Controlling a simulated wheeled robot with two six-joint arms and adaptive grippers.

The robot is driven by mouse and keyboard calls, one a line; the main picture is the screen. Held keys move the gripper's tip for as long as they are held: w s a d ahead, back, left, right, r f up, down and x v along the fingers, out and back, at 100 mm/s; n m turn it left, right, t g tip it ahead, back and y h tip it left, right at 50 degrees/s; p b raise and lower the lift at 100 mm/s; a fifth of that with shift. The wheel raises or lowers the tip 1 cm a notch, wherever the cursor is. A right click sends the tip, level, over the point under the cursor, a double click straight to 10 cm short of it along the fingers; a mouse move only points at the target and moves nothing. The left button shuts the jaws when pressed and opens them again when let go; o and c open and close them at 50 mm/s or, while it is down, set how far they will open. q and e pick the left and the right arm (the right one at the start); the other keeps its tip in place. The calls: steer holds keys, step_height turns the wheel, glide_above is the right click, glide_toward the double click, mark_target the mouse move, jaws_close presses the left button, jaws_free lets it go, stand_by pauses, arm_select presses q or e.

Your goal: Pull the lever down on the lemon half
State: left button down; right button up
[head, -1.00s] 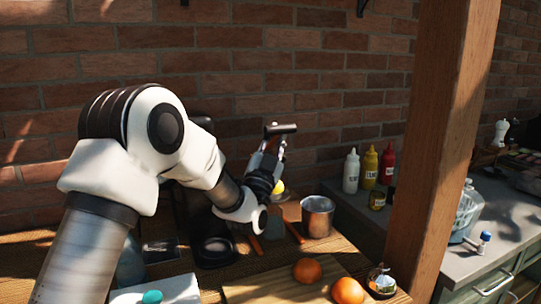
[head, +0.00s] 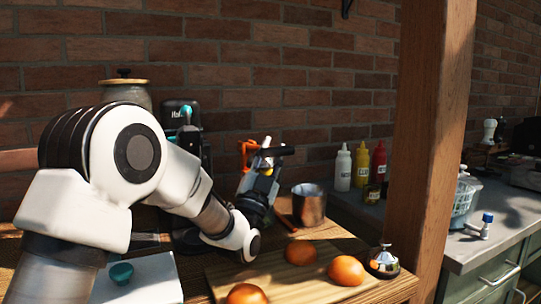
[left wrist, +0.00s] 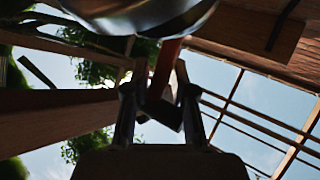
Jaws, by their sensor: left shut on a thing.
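The juice press stands behind my left arm, largely hidden. My left gripper (head: 266,168) is shut on the lever, just below the handle bar. In the left wrist view, the fingers (left wrist: 158,100) close around a dark piece with a reddish-brown arm (left wrist: 166,65) behind it. The lemon half is hidden behind my gripper and arm. My right gripper is not in view.
A metal pot (head: 309,206) stands close right of the gripper. Oranges (head: 346,270) lie on the cutting board (head: 270,277) in front, with a bell (head: 383,262) at right. A wooden post (head: 432,150) and sauce bottles (head: 361,167) stand further right. A coffee machine (head: 183,115) is behind my arm.

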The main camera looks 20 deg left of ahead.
arm_select(q)
steer(key=shift+f, duration=0.4)
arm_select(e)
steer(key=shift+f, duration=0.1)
arm_select(q)
steer(key=c, duration=1.1)
jaws_free()
steer(key=shift+w, duration=0.1)
steer(key=shift+w+d, duration=0.1)
steer(key=shift+r, duration=0.1)
